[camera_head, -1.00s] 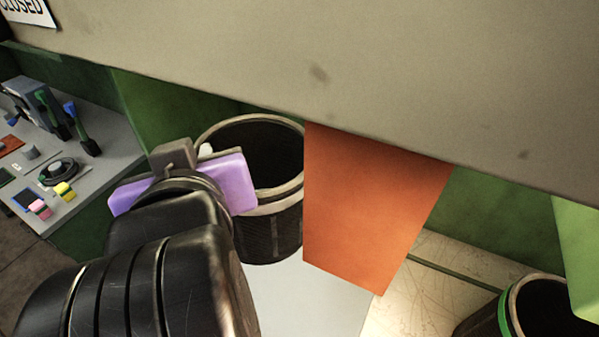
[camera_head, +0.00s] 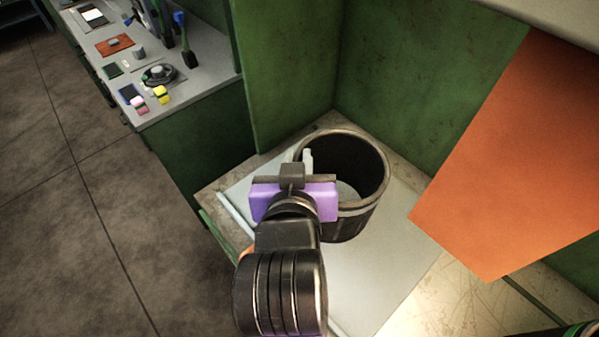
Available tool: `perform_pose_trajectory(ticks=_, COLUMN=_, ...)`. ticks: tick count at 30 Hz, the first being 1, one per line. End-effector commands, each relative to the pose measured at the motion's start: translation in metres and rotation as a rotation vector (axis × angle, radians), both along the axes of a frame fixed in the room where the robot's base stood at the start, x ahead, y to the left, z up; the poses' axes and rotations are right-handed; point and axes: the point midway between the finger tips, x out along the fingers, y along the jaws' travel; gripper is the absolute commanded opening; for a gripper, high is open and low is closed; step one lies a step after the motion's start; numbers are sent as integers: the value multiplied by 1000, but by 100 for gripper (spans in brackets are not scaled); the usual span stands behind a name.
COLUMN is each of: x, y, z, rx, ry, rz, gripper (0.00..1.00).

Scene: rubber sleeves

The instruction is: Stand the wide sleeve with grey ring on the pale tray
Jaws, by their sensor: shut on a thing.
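The wide sleeve with the grey ring (camera_head: 372,205) is a black, open tube with a grey band round its top rim. It is upright over the left back part of the pale tray (camera_head: 385,270). A pale surface shows through its opening. I cannot tell whether its bottom edge touches the tray. My gripper (camera_head: 307,166), with a purple body, is shut on the sleeve's left wall. One pale fingertip shows at the rim; the other is hidden. My arm hides part of the tray.
An orange panel (camera_head: 510,160) hangs at the right, near the tray. Green walls (camera_head: 420,90) close off the back. A grey bench (camera_head: 150,60) with several small items stands at the left. A scratched pale surface (camera_head: 455,300) is bare right of the tray.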

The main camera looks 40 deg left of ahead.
Motion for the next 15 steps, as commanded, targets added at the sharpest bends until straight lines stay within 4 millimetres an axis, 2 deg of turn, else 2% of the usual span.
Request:
perform_pose_trajectory(ticks=2, x=0, y=0, z=-2, rx=3, ry=-5, rz=1, gripper=0)
perform_pose_trajectory(ticks=9, x=0, y=0, z=-34, rx=1, ry=-4, rz=0, gripper=0)
perform_pose_trajectory(ticks=15, x=1, y=0, z=-42, rx=4, ry=-6, rz=0, gripper=0)
